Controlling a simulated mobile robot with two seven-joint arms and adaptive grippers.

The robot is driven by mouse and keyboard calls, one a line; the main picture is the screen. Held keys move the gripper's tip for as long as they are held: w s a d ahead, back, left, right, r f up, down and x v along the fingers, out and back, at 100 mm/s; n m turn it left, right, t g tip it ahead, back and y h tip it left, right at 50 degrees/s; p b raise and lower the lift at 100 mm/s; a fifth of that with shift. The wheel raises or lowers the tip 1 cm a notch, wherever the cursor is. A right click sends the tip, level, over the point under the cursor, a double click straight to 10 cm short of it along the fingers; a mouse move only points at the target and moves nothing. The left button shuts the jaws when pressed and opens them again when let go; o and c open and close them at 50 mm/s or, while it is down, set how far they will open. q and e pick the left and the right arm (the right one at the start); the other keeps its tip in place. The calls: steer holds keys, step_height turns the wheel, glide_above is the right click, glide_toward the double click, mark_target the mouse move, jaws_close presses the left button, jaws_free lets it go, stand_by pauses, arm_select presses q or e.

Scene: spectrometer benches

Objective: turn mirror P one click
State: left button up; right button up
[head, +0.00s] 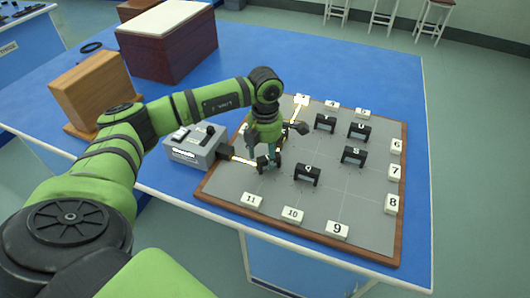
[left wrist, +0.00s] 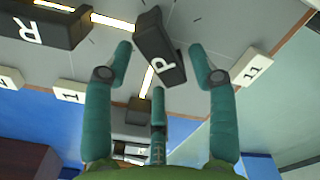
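Mirror P (left wrist: 160,55) is a black block with a white letter P, on the grey board (head: 335,205). In the left wrist view it stands turned at a slant between the fingertips of my left gripper (left wrist: 159,48). The fingers are spread, with a visible gap on both sides of the block. In the head view my left gripper (head: 262,162) points down over the board's left part and mostly hides mirror P. A bright beam runs from the grey source box (head: 197,147) to mirror P. My right gripper is not in view.
Mirror R (left wrist: 42,25) is near P. Mirrors Q (head: 307,174), S (head: 354,156), U (head: 359,131) and another black one (head: 325,122) stand farther right. White numbered blocks, such as 11 (head: 252,201) and 10 (head: 292,215), line the board's edges. A wooden box (head: 95,92) stands on the blue bench.

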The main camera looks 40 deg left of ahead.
mark_target(265, 156)
arm_select(q)
step_height(265, 156, up, 12)
stand_by(0.7)
stand_by(0.4)
